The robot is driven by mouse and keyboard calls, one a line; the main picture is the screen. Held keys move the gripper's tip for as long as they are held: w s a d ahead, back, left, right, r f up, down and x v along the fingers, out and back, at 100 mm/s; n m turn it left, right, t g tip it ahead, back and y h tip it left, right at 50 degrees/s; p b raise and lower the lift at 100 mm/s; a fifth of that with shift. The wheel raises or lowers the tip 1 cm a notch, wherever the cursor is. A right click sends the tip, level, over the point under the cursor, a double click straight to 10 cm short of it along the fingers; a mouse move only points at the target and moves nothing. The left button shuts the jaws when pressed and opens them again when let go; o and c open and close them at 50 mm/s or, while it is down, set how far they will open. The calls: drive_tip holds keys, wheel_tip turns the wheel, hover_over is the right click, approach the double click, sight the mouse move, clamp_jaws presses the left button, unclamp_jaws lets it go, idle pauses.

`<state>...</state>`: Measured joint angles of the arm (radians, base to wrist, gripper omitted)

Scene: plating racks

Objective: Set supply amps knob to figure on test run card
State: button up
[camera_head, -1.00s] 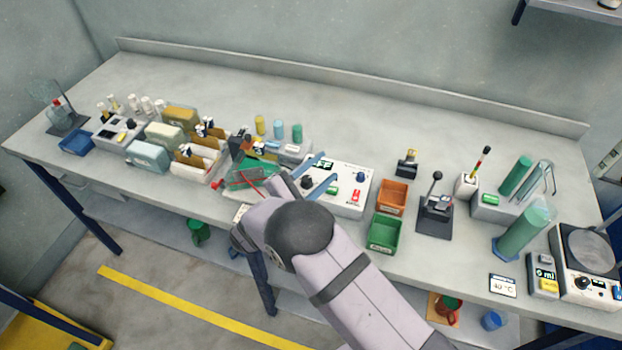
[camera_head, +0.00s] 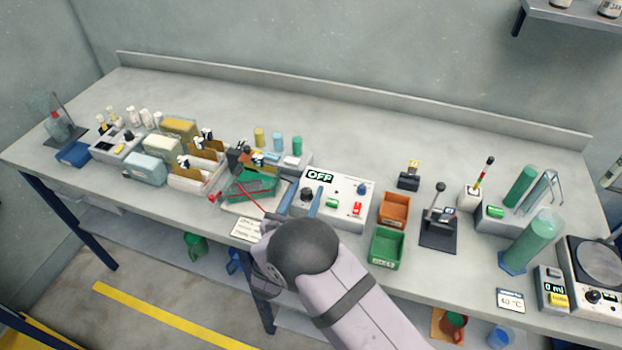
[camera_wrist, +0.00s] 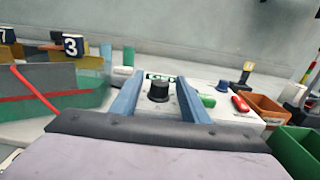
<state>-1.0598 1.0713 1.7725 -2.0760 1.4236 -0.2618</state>
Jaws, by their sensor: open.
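The white supply box (camera_head: 340,183) stands near the bench's front edge, with a display reading OFF (camera_head: 319,176). A black knob (camera_head: 307,193) and a blue knob (camera_head: 362,188) sit on its top; which one sets amps I cannot read. My gripper (camera_head: 303,196) is open at the box. In the wrist view the black knob (camera_wrist: 158,92) stands between the two blue fingers, apart from both; the blue knob (camera_wrist: 222,86) is right of them. A white card (camera_head: 246,229) lies at the bench edge, partly covered by my arm; its text is too small to read.
A green button (camera_head: 332,203) and a red switch (camera_head: 357,209) are on the box, right of the black knob. A green tray-like part with red wires (camera_head: 252,186) lies close on the left. Orange (camera_head: 394,209) and green bins (camera_head: 387,248) stand to the right.

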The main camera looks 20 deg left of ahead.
sight(308, 188)
drive_tip(key=shift+w+p, duration=0.6)
drive_tip(key=shift+w, duration=1.7)
drive_tip(key=shift+c, duration=0.5)
clamp_jaws()
